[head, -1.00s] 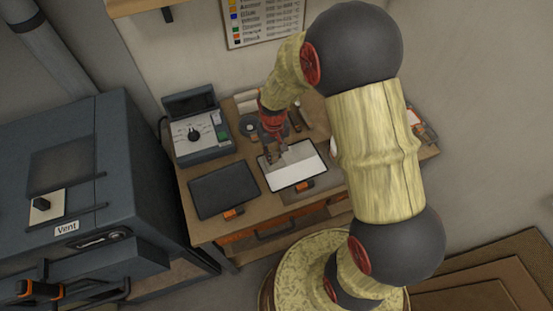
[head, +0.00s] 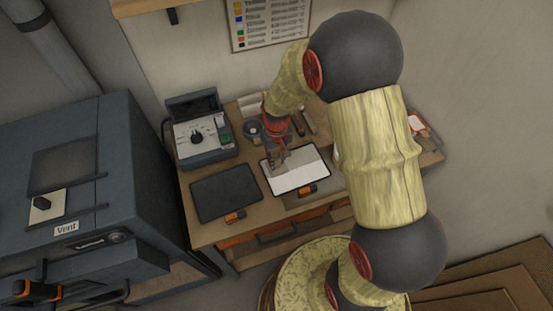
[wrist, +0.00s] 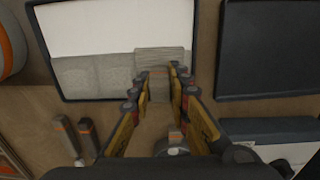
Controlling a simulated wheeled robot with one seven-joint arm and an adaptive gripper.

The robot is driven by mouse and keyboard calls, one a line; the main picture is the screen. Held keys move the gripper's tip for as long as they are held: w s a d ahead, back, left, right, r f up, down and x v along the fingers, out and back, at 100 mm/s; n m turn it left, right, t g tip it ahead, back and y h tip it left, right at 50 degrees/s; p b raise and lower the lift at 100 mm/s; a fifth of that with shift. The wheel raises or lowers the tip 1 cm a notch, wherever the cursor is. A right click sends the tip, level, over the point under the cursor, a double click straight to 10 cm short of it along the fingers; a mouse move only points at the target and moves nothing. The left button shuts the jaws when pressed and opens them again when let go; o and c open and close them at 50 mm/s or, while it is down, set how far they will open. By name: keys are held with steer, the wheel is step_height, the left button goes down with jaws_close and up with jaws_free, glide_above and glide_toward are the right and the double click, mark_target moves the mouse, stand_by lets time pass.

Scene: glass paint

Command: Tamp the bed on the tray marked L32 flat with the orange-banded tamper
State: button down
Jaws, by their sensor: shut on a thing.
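The tray (head: 273,190) in the middle of the bench has a dark rim and holds a pale bed (head: 301,177); its mark is too small to read. In the wrist view the bed (wrist: 100,28) is mostly smooth white, with a strip of grey, textured patches (wrist: 85,76) along the far edge. My gripper (head: 279,160) is over the far left part of this tray, in the wrist view (wrist: 158,75) shut on the tamper. The tamper's flat grey block (wrist: 160,58) is over the bed at the end of the grey strip; touching cannot be told. No orange band shows on it.
A dark empty tray (head: 226,192) lies left of the pale one. A control box (head: 200,137) stands behind it. Handled tools (wrist: 75,138) and an orange-rimmed round thing (wrist: 10,45) lie close by. A grey oven-like cabinet (head: 110,190) stands at the left.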

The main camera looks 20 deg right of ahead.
steer(key=shift+f, duration=0.3)
stand_by(0.9)
steer(key=shift+r, duration=0.1)
steer(key=shift+r+p, duration=0.65)
steer(key=shift+r, duration=0.4)
steer(key=shift+d, duration=0.15)
steer(key=shift+w+d, duration=0.15)
steer(key=shift+d, duration=2.85)
steer(key=shift+f, duration=0.2)
steer(key=shift+f+b, duration=0.45)
steer(key=shift+f, duration=0.2)
